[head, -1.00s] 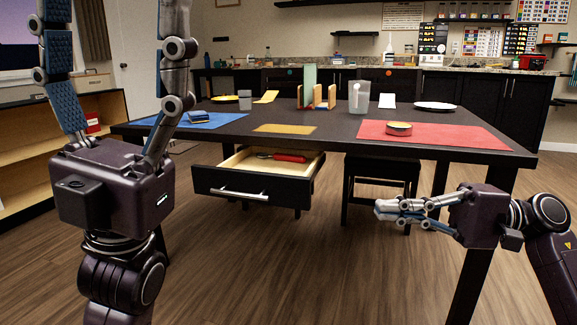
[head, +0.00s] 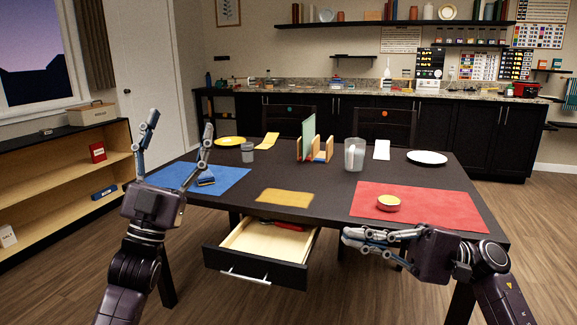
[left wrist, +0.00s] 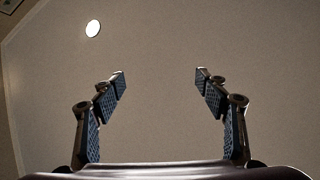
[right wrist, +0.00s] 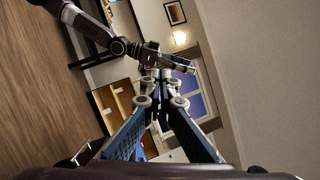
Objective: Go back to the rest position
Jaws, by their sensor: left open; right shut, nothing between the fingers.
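My left gripper (head: 175,135) points upward, open and empty, in front of the table's left end in the head view. In the left wrist view its spread fingers (left wrist: 160,75) have only the ceiling behind them. My right gripper (head: 350,240) is shut and empty, pointing left in front of the table's right front edge. In the right wrist view its fingertips (right wrist: 157,75) meet, and part of my other arm shows beyond them. Both grippers appear clear of the table's objects.
The dark table (head: 330,205) carries a blue mat (head: 222,178), a red mat (head: 440,205) with a round tin (head: 388,203), and a glass jar (head: 354,155). An open drawer (head: 255,250) juts out below its front, between my arms. A low shelf (head: 60,185) stands left.

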